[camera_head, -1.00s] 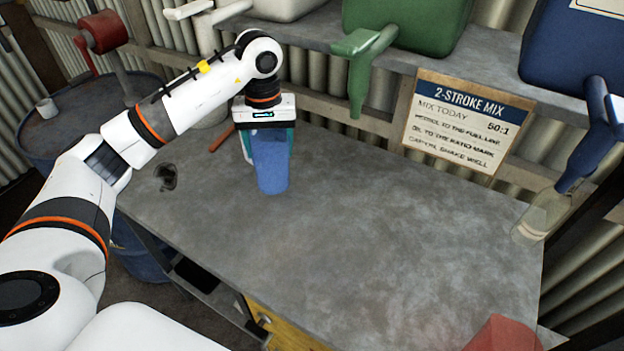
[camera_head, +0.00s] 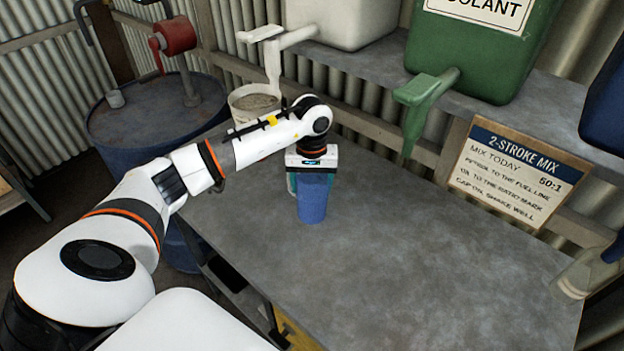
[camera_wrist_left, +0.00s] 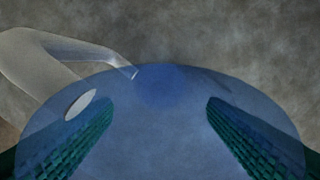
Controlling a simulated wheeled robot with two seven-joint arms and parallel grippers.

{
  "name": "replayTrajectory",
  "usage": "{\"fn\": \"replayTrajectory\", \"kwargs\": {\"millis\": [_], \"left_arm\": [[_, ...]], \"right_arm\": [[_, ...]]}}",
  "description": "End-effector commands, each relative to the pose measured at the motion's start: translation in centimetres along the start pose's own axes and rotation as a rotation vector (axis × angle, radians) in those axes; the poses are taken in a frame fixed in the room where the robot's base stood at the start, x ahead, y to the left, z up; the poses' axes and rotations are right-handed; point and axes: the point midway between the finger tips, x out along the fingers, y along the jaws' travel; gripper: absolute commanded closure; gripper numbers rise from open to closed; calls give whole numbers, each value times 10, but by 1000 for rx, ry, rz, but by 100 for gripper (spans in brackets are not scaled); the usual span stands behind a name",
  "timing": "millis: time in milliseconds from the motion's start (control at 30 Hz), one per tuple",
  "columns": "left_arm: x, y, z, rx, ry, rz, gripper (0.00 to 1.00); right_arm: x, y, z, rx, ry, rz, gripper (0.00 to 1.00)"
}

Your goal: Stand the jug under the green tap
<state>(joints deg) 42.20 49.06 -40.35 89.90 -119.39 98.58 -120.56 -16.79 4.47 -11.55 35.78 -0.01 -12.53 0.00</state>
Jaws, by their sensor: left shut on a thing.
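The blue see-through jug (camera_head: 312,200) is held in my left gripper (camera_head: 311,176), over the grey bench near its back edge. I cannot tell if its base touches the bench. My right gripper is out of view.
The bench (camera_head: 400,260) is clear in its middle. A mixing sign (camera_head: 515,175) leans at the back, right of the green tap. A white tap (camera_head: 272,55) and a pale bucket (camera_head: 253,103) are at the left, near a blue drum (camera_head: 155,120).

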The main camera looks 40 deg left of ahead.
Motion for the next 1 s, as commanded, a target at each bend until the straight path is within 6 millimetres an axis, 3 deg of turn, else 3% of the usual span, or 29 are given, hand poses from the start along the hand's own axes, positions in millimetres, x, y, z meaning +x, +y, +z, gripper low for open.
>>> {"fn": "replayTrajectory", "kwargs": {"millis": [333, 367, 467, 867, 1000], "left_arm": [[4, 0, 1, 0, -2, -1, 57], [3, 0, 0, 0, -2, -1, 28], [2, 0, 0, 0, -2, -1, 12], [-4, 0, 1, 0, -4, -2, 11], [-25, 0, 2, 1, -9, -3, 11]], "right_arm": [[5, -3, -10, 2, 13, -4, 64], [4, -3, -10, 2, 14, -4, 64], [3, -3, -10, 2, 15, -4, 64], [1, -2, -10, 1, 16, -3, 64], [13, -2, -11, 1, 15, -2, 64]]}}
